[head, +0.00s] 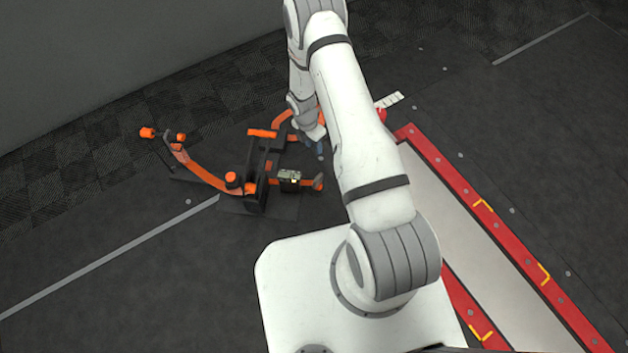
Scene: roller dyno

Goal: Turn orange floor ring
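I see no clear closed orange ring on the floor. An orange-and-black device (254,185) stands on the dark floor left of my arm. A curved orange arm (205,178) runs from it to the upper left. An orange bar (262,133) tops its black upright, and another bent orange piece (284,117) lies behind it, partly hidden by my arm. I cannot tell which part is the floor ring. My gripper (320,152) is small and mostly hidden at the far end of my arm, beside the device's right side. Its fingers are not clear, nor whether it touches anything.
A red-edged grey roller bed (480,225) with yellow corner marks runs down the right. A small grey box (289,176) sits on the device. A grey wall (100,60) rises at the upper left. The floor at the lower left is clear, with a pale line.

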